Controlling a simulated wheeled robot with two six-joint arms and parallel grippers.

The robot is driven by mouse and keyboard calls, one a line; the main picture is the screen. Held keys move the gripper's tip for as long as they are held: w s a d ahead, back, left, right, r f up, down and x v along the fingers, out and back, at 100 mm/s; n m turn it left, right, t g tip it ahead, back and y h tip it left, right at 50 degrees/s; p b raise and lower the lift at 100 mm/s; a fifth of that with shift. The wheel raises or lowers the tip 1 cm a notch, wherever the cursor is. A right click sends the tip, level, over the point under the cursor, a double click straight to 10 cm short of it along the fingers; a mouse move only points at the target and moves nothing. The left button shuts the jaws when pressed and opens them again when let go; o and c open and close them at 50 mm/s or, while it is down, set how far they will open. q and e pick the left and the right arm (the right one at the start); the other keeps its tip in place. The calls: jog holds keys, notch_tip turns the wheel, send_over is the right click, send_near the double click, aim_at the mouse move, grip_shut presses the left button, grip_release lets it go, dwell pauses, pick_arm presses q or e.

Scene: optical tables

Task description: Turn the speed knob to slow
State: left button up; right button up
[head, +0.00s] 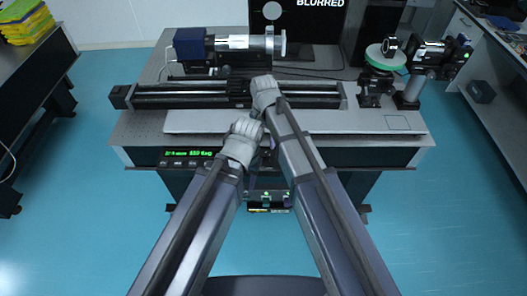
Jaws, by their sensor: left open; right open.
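I cannot make out the speed knob; it may be hidden behind my arms or too small to tell. A dark control panel with a lit green display (187,153) and small buttons is on the front edge of the optical table, left of my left arm. My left gripper (247,125) is over the table's front edge, right of that display. My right gripper (264,82) is farther back, near the carriage on the long dark rail (180,97). Both are open, and I see nothing held in them; their fingertips are hard to make out.
A blue-bodied instrument (190,43) stands at the back left. A green-rimmed round mount (385,57) and other optics stand at the right. A monitor (305,15) reads "BLURRED". A small box with green lights (268,195) is below the front edge.

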aim_at(264, 154)
jog(key=shift+f+b, duration=3.4)
jog(key=shift+f, duration=0.2)
jog(key=shift+c, duration=0.4)
grip_shut()
